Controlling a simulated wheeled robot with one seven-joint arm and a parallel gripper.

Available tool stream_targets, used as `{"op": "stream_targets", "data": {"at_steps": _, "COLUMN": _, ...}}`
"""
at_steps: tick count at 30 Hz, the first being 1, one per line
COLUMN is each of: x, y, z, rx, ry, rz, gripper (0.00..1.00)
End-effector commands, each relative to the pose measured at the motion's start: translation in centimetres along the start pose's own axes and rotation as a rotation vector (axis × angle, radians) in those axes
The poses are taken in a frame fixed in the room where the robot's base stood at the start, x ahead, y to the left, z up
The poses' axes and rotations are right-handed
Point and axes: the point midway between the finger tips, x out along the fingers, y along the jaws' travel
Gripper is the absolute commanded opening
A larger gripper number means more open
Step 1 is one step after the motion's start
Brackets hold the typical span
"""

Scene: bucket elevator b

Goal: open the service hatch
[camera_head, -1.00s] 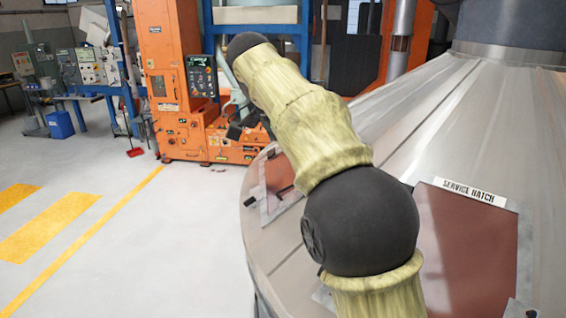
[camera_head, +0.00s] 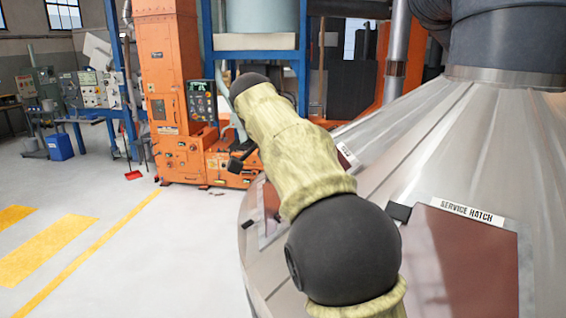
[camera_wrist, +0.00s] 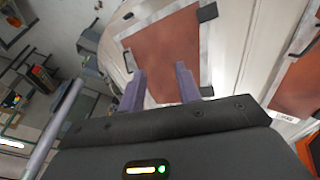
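The service hatch (camera_head: 468,265) is a reddish-brown panel in a grey frame on the sloping metal cone, at the lower right of the head view. Its white label reads SERVICE HATCH, and a dark block sits at its upper left corner. A second hatch (camera_head: 270,222) on the cone is mostly hidden behind my arm. In the wrist view my gripper (camera_wrist: 161,84) is open, its two purple-grey fingers apart with nothing between them. A reddish-brown panel (camera_wrist: 165,45) lies beyond the fingers; I cannot see contact. Another such panel (camera_wrist: 298,88) is at the right edge.
The cone (camera_head: 375,165) fills the right side, with a thick dark pipe (camera_head: 508,40) on top. An orange machine (camera_head: 180,100) stands behind my arm. The grey floor (camera_head: 170,260) at the left is clear, with yellow markings.

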Motion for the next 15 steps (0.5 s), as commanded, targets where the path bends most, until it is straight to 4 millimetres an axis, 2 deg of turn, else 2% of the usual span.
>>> {"op": "stream_targets", "data": {"at_steps": 1, "x": 2.5, "y": -0.5, "z": 0.0, "rx": -0.04, "ry": -0.015, "rz": -0.007, "gripper": 0.34}}
{"op": "stream_targets", "data": {"at_steps": 8, "x": 12.7, "y": -2.0, "z": 0.5, "rx": -0.286, "ry": -0.073, "rz": -0.106, "gripper": 0.34}}
{"op": "stream_targets", "data": {"at_steps": 15, "x": 22.9, "y": -2.1, "z": 2.9, "rx": -0.507, "ry": -0.109, "rz": -0.234, "gripper": 0.34}}
